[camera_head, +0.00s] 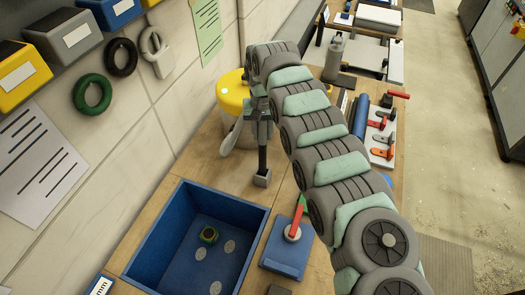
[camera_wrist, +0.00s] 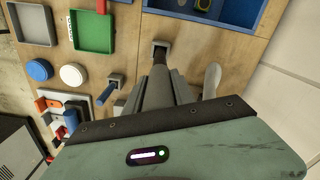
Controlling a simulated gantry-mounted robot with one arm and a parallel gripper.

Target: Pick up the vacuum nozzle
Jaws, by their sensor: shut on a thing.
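The vacuum nozzle (camera_head: 262,155) looks like a slim dark upright rod below my gripper. In the head view my gripper (camera_head: 262,118) points down and its jaws are shut around the rod's upper part. The rod's lower end meets a small grey square block (camera_head: 262,178) on the wooden bench. I cannot tell whether the tip sits in the block or just above it. In the wrist view the gripper's fingers (camera_wrist: 160,75) close on the dark nozzle (camera_wrist: 159,57), with the grey block (camera_wrist: 161,46) just beyond. The fingers hide most of the nozzle there.
A yellow-lidded container (camera_head: 232,90) stands behind. Another block holds a blue rod (camera_wrist: 107,92).

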